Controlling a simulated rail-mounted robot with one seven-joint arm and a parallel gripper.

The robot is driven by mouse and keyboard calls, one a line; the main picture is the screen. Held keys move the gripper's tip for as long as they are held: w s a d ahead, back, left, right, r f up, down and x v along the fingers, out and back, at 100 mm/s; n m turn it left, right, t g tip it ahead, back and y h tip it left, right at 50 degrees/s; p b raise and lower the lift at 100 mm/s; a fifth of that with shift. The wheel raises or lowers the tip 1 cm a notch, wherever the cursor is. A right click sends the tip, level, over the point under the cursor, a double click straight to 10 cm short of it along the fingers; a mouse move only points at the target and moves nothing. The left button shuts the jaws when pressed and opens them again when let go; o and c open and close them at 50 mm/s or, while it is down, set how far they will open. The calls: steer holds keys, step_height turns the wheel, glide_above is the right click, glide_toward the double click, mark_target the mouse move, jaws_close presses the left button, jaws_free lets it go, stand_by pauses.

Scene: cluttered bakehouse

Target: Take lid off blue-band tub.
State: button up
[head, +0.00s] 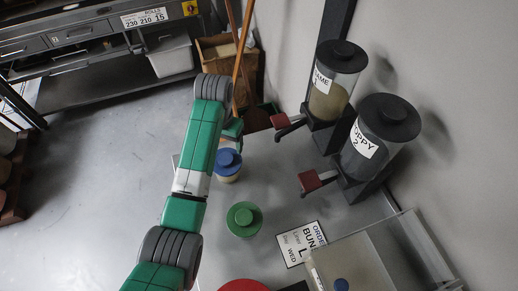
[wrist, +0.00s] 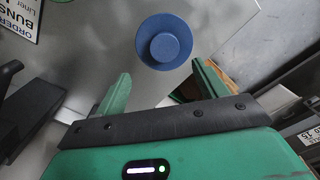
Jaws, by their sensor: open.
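A tub (head: 228,179) with a pale body stands on the grey table, with a blue knobbed lid (head: 228,160) on top. I cannot clearly make out a band on its side. In the wrist view the round blue lid (wrist: 164,42) shows from above, its knob in the middle, and it hides the tub's body. My gripper (wrist: 161,70) is open and empty, its two green fingers spread just short of the lid at its near side. In the head view my gripper (head: 232,132) is partly hidden behind my arm, just beyond the tub.
A green-lidded tub (head: 243,219) and a red round thing (head: 243,286) stand nearer. Dispensers marked with labels (head: 378,137) (head: 333,82) line the right wall, their red handles (head: 313,180) reaching over the table. An order sign (head: 303,244) lies near a clear bin (head: 350,262).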

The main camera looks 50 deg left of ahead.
mark_target(225, 159)
steer(key=shift+s+a+f, duration=0.1)
steer(key=shift+s+f, duration=0.1)
steer(key=shift+s, duration=0.1)
steer(key=shift+s+f, duration=0.2)
steer(key=shift+f, duration=0.85)
steer(key=shift+a+f, duration=0.1)
steer(key=shift+f, duration=2.65)
steer(key=c, duration=1.1)
steer(key=shift+o, duration=0.2)
steer(key=shift+r, duration=0.15)
